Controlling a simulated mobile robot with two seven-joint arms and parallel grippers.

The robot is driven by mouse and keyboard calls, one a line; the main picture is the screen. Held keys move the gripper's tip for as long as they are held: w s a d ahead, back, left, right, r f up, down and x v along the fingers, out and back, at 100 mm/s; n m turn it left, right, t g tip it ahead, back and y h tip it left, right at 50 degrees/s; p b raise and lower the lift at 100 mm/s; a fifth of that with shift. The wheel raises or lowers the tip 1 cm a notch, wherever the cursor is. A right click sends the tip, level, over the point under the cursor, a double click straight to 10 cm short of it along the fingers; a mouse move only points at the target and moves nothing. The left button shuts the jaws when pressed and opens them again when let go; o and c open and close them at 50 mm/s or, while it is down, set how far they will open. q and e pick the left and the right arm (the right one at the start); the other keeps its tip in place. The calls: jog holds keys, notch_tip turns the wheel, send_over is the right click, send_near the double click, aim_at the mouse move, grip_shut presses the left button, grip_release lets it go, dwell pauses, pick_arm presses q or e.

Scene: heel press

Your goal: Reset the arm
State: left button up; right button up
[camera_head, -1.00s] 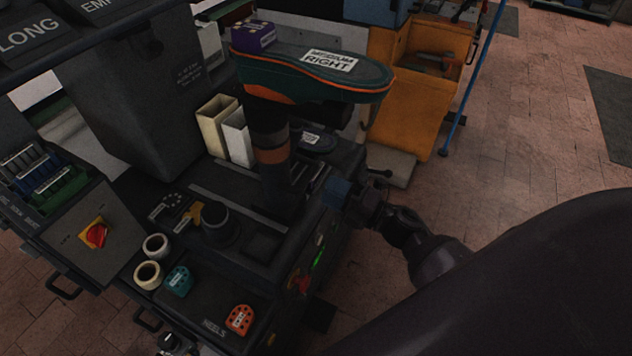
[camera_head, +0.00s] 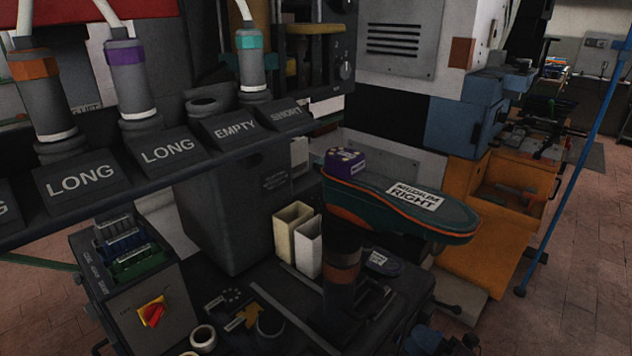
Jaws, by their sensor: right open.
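My right gripper (camera_head: 424,338) shows only in part at the bottom edge, right of the dark press bench. It is open, and its fingers are dark and hard to make out. My right arm behind it is mostly out of the picture. A green and orange shoe sole labelled "MEDIUM RIGHT" (camera_head: 414,199) sits raised on a dark post with an orange band (camera_head: 341,273). A purple heel block (camera_head: 345,163) sits on the left end of the sole. My left gripper is not in view.
A rack labelled LONG, EMPTY and SHORT (camera_head: 168,149) with several tools spans the upper left. A red switch (camera_head: 152,314) and cream bins (camera_head: 291,229) are on the bench. An orange cabinet (camera_head: 480,265) and blue pole (camera_head: 567,190) stand right. Floor at far right is clear.

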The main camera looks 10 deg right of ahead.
jog(key=d+f+m+h, duration=0.35)
jog(key=m+h, duration=0.65)
jog(key=m, duration=0.6)
jog(key=s+a+f+m+g, duration=0.3)
jog(key=s, duration=0.3)
jog(key=s+a+f+m+g, duration=0.2)
jog(key=s+a+f+m, duration=0.1)
jog(key=s, duration=0.4)
jog(key=shift+s+f+m+g+h, duration=0.2)
jog(key=shift+f+m+g+h, duration=0.2)
jog(key=shift+f+m, duration=0.4)
